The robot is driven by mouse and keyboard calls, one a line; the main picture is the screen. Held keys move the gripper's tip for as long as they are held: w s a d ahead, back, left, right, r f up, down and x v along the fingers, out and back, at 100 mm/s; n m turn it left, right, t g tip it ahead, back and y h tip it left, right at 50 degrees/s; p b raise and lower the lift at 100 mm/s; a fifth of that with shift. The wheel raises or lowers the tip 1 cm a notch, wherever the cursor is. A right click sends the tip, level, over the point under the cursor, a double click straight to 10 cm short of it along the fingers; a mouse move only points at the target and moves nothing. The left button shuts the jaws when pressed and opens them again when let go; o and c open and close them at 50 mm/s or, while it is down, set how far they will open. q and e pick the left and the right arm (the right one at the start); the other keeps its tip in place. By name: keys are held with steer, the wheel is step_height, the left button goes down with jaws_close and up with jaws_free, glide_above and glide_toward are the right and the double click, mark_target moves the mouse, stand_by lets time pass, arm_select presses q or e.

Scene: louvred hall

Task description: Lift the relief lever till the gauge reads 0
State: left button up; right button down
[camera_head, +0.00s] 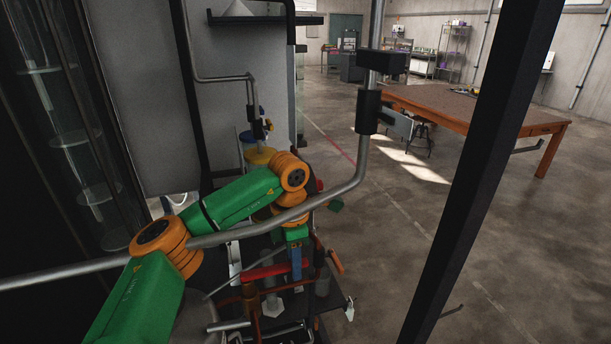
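My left arm comes in from the lower left in green and orange links and bends down over a cluttered work area. The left gripper (297,268) is at its lower end, small and dark among tools, and its fingers cannot be made out clearly. A red bar (268,270) lies level close beside it, and an orange-red handle (336,262) stands tilted to its right. I cannot tell whether either is the relief lever, or whether the gripper touches one. No gauge face can be read. My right gripper is not in view.
A bent metal tube (362,150) crosses in front of the arm. A dark post (478,170) slants down at the right. A brown table (480,112) stands beyond, with open concrete floor (410,235) before it. A glass cabinet (75,130) is at the left.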

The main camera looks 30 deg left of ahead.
arm_select(q)
steer(key=o, duration=0.3)
steer(key=shift+o, duration=0.2)
steer(key=shift+a, duration=0.1)
steer(key=shift+s, duration=0.1)
steer(key=r, duration=0.1)
steer(key=w+d+r, duration=0.1)
steer(key=r, duration=0.1)
steer(key=w+r, duration=0.1)
steer(key=r, duration=0.1)
steer(key=shift+w+d, duration=0.15)
steer(key=shift+d, duration=0.25)
steer(key=shift+a+r, duration=0.1)
steer(key=shift+r, duration=0.4)
step_height(320, 180, up, 7)
steer(key=shift+d, duration=0.35)
